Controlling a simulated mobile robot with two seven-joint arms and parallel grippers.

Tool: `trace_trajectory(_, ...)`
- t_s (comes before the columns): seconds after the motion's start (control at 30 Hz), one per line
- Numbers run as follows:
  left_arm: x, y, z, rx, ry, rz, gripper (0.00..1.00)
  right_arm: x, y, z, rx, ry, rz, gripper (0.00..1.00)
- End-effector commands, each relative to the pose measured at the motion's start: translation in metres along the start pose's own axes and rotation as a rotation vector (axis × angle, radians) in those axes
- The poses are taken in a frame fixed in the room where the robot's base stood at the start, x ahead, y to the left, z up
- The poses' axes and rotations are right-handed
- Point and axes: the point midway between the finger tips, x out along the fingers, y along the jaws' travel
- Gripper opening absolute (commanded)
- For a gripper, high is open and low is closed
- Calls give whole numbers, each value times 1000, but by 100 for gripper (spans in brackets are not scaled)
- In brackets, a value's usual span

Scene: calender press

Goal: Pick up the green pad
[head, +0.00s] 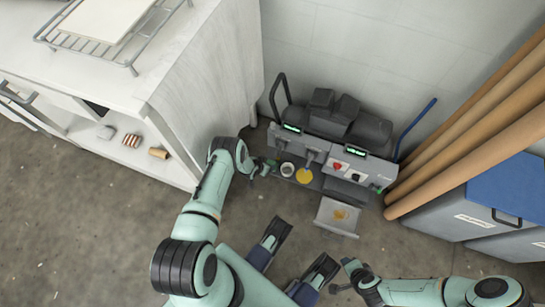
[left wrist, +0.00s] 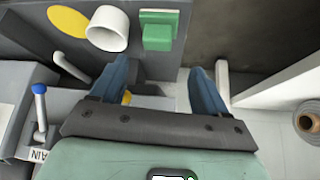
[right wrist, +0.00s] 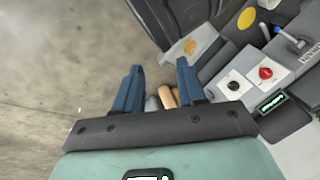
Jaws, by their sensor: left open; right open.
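The green pad (left wrist: 158,36) is a small green block with a wider green part behind it, on the grey ledge of the press. In the left wrist view it lies just beyond the fingertips and roughly midway between them. My left gripper (left wrist: 157,68) is open and empty, and no finger visibly touches the pad. In the head view the left gripper (head: 262,169) is at the left end of the press, and the pad is small and hard to separate from the fingers there. My right gripper (head: 342,278) is open; it also shows empty in the right wrist view (right wrist: 158,66).
A white cup (head: 287,169) and a yellow disc (head: 304,176) are right of the pad. The grey press (head: 330,150) has a red knob (head: 337,166) and a tray (head: 337,216). A white cabinet (head: 205,80) stands left; brown rolls (head: 470,130) lean right.

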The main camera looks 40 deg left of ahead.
Motion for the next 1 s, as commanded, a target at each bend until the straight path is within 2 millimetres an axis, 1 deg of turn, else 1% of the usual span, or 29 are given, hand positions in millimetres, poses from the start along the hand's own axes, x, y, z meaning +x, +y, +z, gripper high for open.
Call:
trace_trajectory(0.03, 14, 1, 3, -1, 0, 0, 75, 11, 4, -9, 3, 26, 3, 40)
trace_trajectory(0.07, 22, 1, 4, -1, -1, 1, 75, 16, 6, -13, 4, 37, 5, 40)
trace_trajectory(0.17, 45, 1, 4, -1, -1, 0, 75, 33, 17, -17, 14, 46, 20, 40)
trace_trajectory(0.33, 58, 1, 2, -3, -1, 1, 75, 44, 33, 6, 33, -25, 50, 40)
trace_trajectory(0.43, 63, 1, 1, -3, -1, 1, 75, 48, 38, 13, 40, -48, 60, 40)
trace_trajectory(0.57, 66, 1, 1, -2, -2, 1, 75, 49, 42, 18, 44, -63, 67, 40)
trace_trajectory(0.67, 73, 2, 2, -1, -2, 1, 75, 54, 48, 25, 51, -87, 77, 40)
trace_trajectory(0.77, 85, 2, 2, -3, -1, 1, 75, 63, 59, 39, 65, -131, 96, 40)
trace_trajectory(0.83, 94, 3, 2, -3, -1, 1, 75, 69, 68, 52, 77, -172, 114, 40)
trace_trajectory(1.0, 110, 3, 2, -3, -1, 2, 75, 76, 86, 78, 104, -255, 149, 40)
